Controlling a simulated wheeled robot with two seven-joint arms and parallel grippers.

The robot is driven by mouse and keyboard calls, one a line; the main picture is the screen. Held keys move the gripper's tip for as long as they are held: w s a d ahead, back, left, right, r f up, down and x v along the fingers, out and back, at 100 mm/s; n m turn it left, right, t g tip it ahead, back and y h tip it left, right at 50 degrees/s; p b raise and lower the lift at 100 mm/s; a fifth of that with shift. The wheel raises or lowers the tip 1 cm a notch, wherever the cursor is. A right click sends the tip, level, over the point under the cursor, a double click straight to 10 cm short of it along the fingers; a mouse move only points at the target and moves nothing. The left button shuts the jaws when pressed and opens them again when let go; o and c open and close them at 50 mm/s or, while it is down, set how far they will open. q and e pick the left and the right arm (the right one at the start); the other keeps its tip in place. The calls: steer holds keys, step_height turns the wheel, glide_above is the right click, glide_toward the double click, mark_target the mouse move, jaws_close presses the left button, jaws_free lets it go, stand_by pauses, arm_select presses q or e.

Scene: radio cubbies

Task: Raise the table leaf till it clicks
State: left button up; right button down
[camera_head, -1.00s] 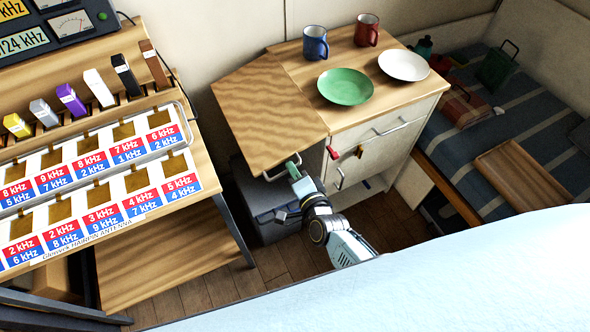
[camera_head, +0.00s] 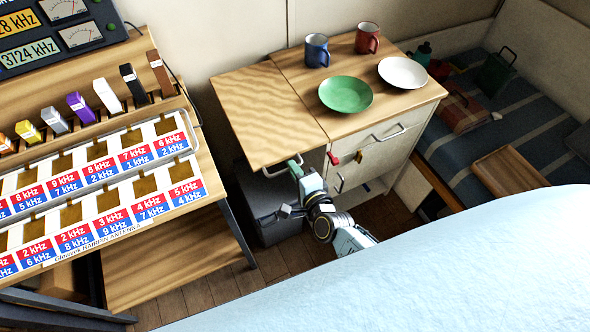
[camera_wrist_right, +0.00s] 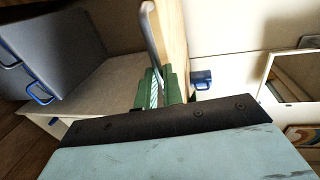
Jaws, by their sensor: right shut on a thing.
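The wooden table leaf (camera_head: 262,112) is up at the left side of the cabinet top (camera_head: 385,110). It looks about level with that top, and whether it has locked I cannot tell. A metal bar handle (camera_head: 270,173) sits at the leaf's front edge. My right gripper (camera_head: 296,168) is shut on this handle; in the right wrist view the bar (camera_wrist_right: 152,40) runs between its green fingers (camera_wrist_right: 160,88), beside the leaf's wood edge (camera_wrist_right: 172,45). Any support under the leaf is hidden. My left gripper is not in view.
A green plate (camera_head: 345,94), a white plate (camera_head: 402,72), a blue mug (camera_head: 317,51) and a red mug (camera_head: 367,39) stand on the cabinet top. A dark grey box (camera_head: 262,205) is below the leaf. A labelled radio rack (camera_head: 110,185) stands at the left.

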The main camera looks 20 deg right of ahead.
steer(key=c, duration=1.6)
jaws_free()
steer(key=shift+r, duration=0.3)
steer(key=shift+o, duration=0.3)
steer(key=shift+f, duration=0.1)
